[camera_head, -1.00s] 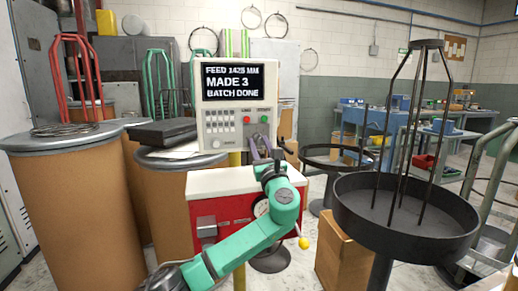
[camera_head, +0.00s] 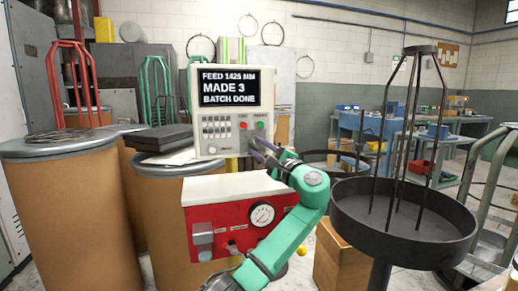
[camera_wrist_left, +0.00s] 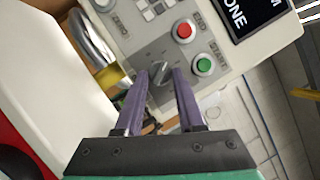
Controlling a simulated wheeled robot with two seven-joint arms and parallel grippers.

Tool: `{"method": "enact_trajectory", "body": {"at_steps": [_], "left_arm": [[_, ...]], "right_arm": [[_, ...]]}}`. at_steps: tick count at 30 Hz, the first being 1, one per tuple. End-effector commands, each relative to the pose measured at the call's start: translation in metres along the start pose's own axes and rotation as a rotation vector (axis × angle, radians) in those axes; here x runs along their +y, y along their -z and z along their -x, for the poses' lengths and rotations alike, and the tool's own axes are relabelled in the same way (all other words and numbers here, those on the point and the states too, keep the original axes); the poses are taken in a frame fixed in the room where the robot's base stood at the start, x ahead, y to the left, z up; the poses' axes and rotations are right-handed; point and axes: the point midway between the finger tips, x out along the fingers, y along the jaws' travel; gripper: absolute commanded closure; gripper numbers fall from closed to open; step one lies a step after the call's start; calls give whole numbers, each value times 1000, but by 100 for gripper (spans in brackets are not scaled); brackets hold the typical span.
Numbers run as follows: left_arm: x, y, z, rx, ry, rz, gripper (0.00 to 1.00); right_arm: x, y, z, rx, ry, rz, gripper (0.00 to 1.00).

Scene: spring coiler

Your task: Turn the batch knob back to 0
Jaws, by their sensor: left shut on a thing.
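The batch knob (camera_wrist_left: 159,72) is a small grey knob on the pale control panel, seen in the left wrist view below the red button (camera_wrist_left: 185,30) and beside the green button (camera_wrist_left: 203,65). My left gripper (camera_wrist_left: 163,76) has its purple fingers on either side of the knob, shut on it. In the head view, my left gripper (camera_head: 258,148) is at the lower right of the control panel (camera_head: 213,72) and hides the knob. The knob's scale is too small to read. The screen (camera_head: 230,88) reads FEED 1425 MM, MADE 3, BATCH DONE. My right gripper is out of view.
Below the panel is a red machine body (camera_head: 225,238) with a white top and a round gauge (camera_head: 262,214). Large brown drums (camera_head: 70,215) stand at left. A black round stand (camera_head: 400,240) and a cardboard box (camera_head: 336,262) stand at right.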

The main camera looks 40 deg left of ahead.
Motion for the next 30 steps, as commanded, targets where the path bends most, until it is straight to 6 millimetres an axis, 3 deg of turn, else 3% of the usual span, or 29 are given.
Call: {"method": "enact_trajectory", "body": {"at_steps": [30], "left_arm": [[-11,-3,-2,-51,-361,842,100]], "right_arm": [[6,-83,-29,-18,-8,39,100]]}}
